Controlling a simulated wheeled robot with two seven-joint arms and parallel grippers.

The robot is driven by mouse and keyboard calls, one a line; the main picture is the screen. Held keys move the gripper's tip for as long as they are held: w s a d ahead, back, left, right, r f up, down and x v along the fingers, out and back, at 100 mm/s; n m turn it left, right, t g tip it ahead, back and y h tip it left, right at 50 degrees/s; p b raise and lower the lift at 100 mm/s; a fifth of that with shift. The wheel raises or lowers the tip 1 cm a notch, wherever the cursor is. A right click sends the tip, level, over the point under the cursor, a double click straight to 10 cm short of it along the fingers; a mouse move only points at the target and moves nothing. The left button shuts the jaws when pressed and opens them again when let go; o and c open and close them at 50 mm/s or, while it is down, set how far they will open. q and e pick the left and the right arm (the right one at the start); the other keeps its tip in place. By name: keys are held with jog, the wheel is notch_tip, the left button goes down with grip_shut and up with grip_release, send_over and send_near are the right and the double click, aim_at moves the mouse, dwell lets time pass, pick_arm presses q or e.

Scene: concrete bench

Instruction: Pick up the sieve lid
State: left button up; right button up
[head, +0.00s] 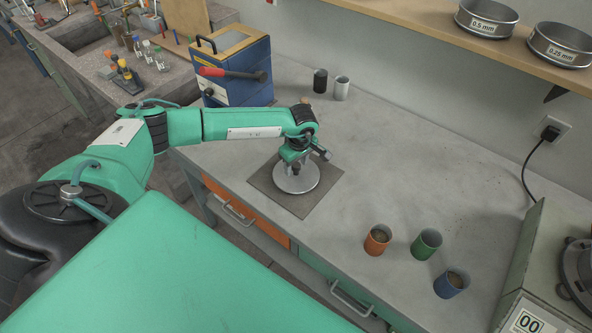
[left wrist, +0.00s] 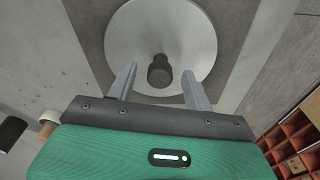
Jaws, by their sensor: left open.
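The sieve lid (head: 298,182) is a round silver metal disc lying on a dark square mat (head: 317,205) on the concrete bench. In the left wrist view the lid (left wrist: 160,25) shows with a black knob (left wrist: 159,72) at its middle. My left gripper (head: 294,162) is above the lid, its fingers pointing down. In the left wrist view my left gripper (left wrist: 159,84) is open, with one finger on each side of the knob and gaps between. Whether the fingertips touch the lid cannot be told. My right gripper is not in view.
Orange (head: 377,240), green (head: 426,244) and blue (head: 451,283) cups stand to the right. A blue box (head: 236,72) with a red-handled tool stands behind my left arm. Two sieves (head: 487,18) sit on the shelf. A machine (head: 545,265) stands at far right; the middle bench is clear.

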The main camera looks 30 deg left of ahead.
pick_arm(q)
jog(key=shift+f, duration=0.45)
jog(key=shift+c, duration=0.2)
jog(key=c, duration=1.1)
jog(key=shift+w+r, duration=0.1)
jog(key=shift+r, duration=0.05)
